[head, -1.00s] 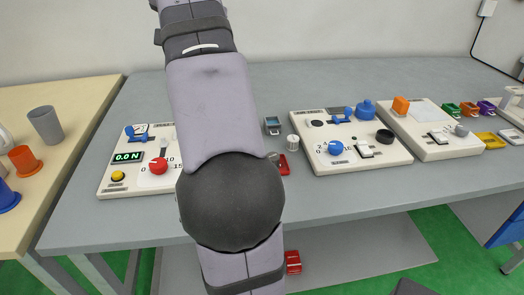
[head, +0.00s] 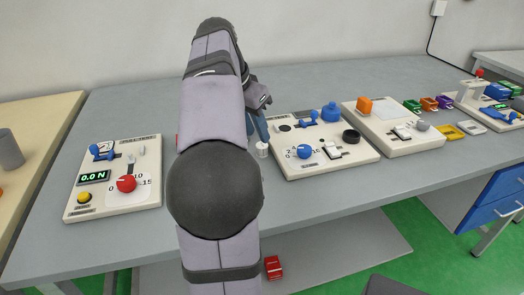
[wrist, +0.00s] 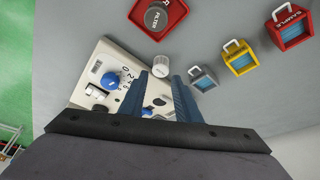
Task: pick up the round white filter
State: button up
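The round white filter (head: 262,149) is a small upright white cylinder on the grey table, just left of the middle panel. In the wrist view the white filter (wrist: 161,66) lies just beyond and between the fingertips, with a gap on each side. My gripper (wrist: 160,78) has its two blue fingers spread and nothing between them. In the head view my gripper (head: 261,137) is just above the filter, mostly hidden behind my arm.
A red tray (wrist: 180,23) holds a grey round piece marked FILTER (wrist: 157,15). Grey (wrist: 202,78), yellow (wrist: 239,60) and red (wrist: 291,33) sample boxes stand nearby. The middle panel (head: 330,165), with knobs, is close beside the filter.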

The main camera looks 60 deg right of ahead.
jog(key=shift+b+x, duration=0.75)
jog(key=shift+x, duration=1.8)
jog(key=shift+w, duration=0.1)
jog(key=c, duration=0.7)
